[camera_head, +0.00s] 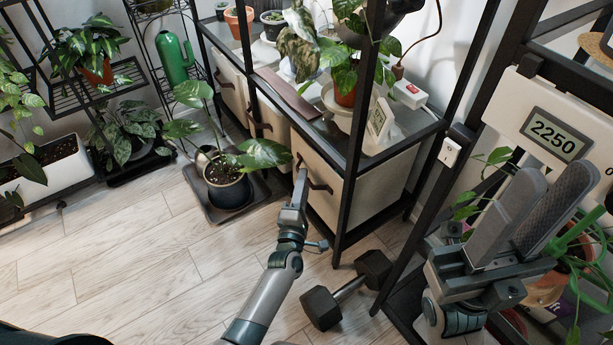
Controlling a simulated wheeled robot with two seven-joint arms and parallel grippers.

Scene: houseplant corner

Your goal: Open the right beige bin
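The right beige bin (354,199) sits under the shelf unit, its front facing the floor area. It has a dark handle (321,187) on its front, and the bin looks closed. My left gripper (300,172) reaches up to the left end of this handle. Its fingers are small and edge-on, so I cannot tell whether they grip the handle or only touch it. Two more beige bins, the middle one (270,122) and the left one (231,88), stand further left. My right gripper (548,207) is raised at the right, its two grey fingers apart and empty.
A potted plant (229,191) on a dark tray stands just left of my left gripper. A black dumbbell (347,290) lies on the floor right of my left forearm. A display reading 2250 (555,134) is behind my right gripper. The wooden floor at the left is clear.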

